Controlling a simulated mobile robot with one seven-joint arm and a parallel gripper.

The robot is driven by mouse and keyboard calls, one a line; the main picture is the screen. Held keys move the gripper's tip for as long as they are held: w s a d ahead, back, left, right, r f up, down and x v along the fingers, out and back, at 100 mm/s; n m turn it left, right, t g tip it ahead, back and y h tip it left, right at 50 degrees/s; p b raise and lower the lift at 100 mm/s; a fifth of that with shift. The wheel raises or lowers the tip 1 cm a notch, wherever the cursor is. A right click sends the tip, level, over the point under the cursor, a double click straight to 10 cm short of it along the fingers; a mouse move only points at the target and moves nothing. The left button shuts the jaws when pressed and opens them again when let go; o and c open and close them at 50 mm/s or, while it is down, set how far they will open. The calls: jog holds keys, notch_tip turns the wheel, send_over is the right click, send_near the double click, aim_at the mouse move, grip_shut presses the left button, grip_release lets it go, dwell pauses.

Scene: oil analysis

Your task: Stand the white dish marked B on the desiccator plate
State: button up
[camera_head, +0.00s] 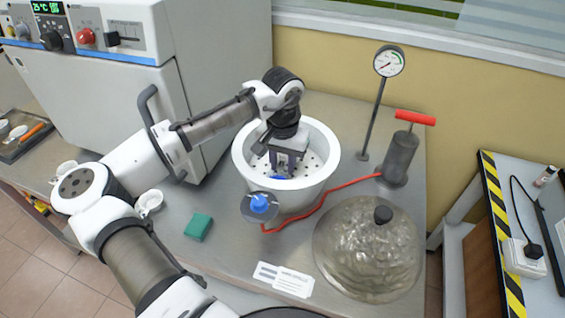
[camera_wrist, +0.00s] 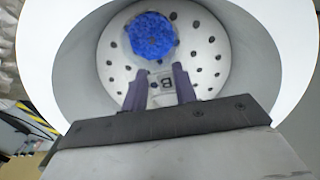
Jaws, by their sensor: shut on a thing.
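The white desiccator bowl (camera_head: 240,160) stands open on the bench. Its white perforated plate (camera_head: 313,165) lies inside and also shows in the wrist view (camera_wrist: 205,52). My gripper (camera_head: 284,172) reaches down into the bowl. In the wrist view my gripper (camera_wrist: 161,88) has its two dark fingers closed on the white dish marked B (camera_wrist: 165,84), whose letter shows between them. The dish's lower part is hidden by the gripper body, and I cannot tell whether it touches the plate. In the head view the dish is hidden by the gripper.
Blue granules (camera_wrist: 152,35) lie at the plate just beyond the fingers. A domed lid (camera_head: 368,250) rests on the bench at right. A red hose (camera_head: 325,195) runs to a grey pump (camera_head: 400,157). A gauge (camera_head: 389,62) stands behind. A green block (camera_head: 198,227) and white cup (camera_head: 149,202) are at left.

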jog(key=shift+f, duration=0.5)
jog(key=shift+f, duration=0.1)
jog(key=o, duration=1)
jog(key=shift+c, duration=0.2)
notch_tip(320, 180, up, 12)
jog(key=b, duration=0.2)
jog(key=shift+b, duration=0.3)
